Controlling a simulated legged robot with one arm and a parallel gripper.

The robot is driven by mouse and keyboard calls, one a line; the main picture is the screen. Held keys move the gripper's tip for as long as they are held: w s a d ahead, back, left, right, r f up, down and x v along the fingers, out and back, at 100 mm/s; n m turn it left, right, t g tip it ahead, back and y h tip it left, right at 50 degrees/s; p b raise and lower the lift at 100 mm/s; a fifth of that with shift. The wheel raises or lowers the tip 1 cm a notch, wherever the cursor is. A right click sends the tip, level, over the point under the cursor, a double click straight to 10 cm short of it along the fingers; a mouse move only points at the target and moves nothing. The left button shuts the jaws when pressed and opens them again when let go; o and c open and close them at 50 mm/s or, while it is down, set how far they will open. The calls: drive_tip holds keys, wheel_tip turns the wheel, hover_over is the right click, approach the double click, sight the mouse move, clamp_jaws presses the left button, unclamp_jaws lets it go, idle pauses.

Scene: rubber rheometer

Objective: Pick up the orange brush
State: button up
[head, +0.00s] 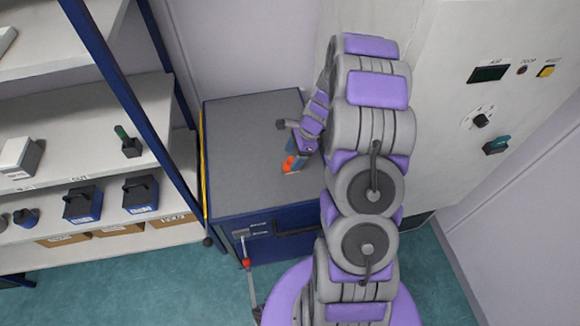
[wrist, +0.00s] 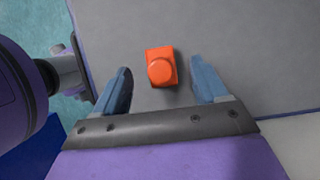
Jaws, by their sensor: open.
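The orange brush (wrist: 161,67) stands on the grey cabinet top, and its orange end with a round knob faces the wrist camera. In the head view the orange brush (head: 289,163) shows small and partly hidden by my gripper. My gripper (wrist: 165,85) is open, with one blue-grey finger on the left of the brush and one on the right. Clear gaps show between the brush and both fingers. In the head view my gripper (head: 294,158) is low over the cabinet top, right at the brush.
The blue cabinet with a grey top (head: 238,160) is otherwise bare. A shelf rack (head: 85,100) with dark blue boxes and a green-handled tool (head: 128,141) stands at left. A tall grey machine (head: 450,110) with a control panel stands at right.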

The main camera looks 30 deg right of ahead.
sight(290, 159)
drive_tip(key=x, duration=0.2)
drive_tip(key=b+x, duration=0.1)
drive_tip(key=x, duration=0.1)
drive_tip(key=shift+d+f, duration=0.1)
drive_tip(key=shift+f, duration=0.35)
drive_tip(key=shift+r, duration=0.1)
drive_tip(key=shift+c, duration=0.3)
drive_tip(key=shift+c, duration=0.8)
drive_tip(key=c, duration=1)
drive_tip(key=shift+o, duration=0.2)
drive_tip(key=shift+r, duration=0.1)
drive_tip(key=shift+r+p, duration=0.35)
drive_tip(key=shift+r, duration=0.25)
drive_tip(key=shift+s+r+p, duration=0.2)
drive_tip(key=shift+r+p, duration=0.05)
drive_tip(key=shift+r, duration=0.35)
drive_tip(key=shift+s+r+p, duration=0.15)
drive_tip(key=shift+r+p, duration=0.05)
drive_tip(key=shift+r, duration=0.4)
drive_tip(key=s+r+p, duration=0.1)
drive_tip(key=s+p, duration=0.1)
drive_tip(key=s, duration=1.3)
drive_tip(key=shift+s, duration=0.15)
